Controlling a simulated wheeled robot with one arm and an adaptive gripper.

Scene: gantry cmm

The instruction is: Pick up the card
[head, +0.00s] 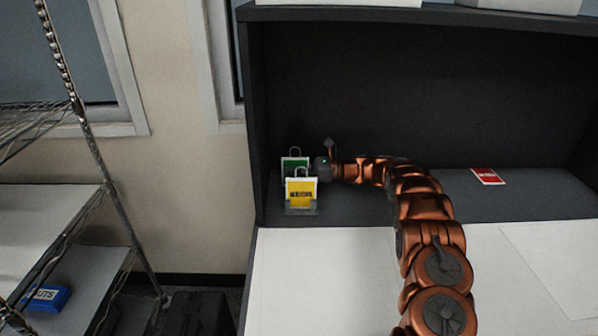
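A yellow card (301,192) with dark print and a loop at its top stands upright in a small grey holder (301,210) on the dark shelf. A green card (294,163), also with a loop, stands just behind it, partly hidden. A red card (488,176) lies flat on the shelf to the right. My gripper (323,166) is just right of the yellow and green cards, at the end of my copper-coloured arm. Its fingers are small and dark, so I cannot tell whether they are open or touch a card.
The dark cubby has a left wall (252,120) close to the cards and a back panel (420,90). A white worktop (330,280) lies in front. A wire rack (85,150) stands at left, holding a blue bin (46,298). The shelf between my arm and the red card is clear.

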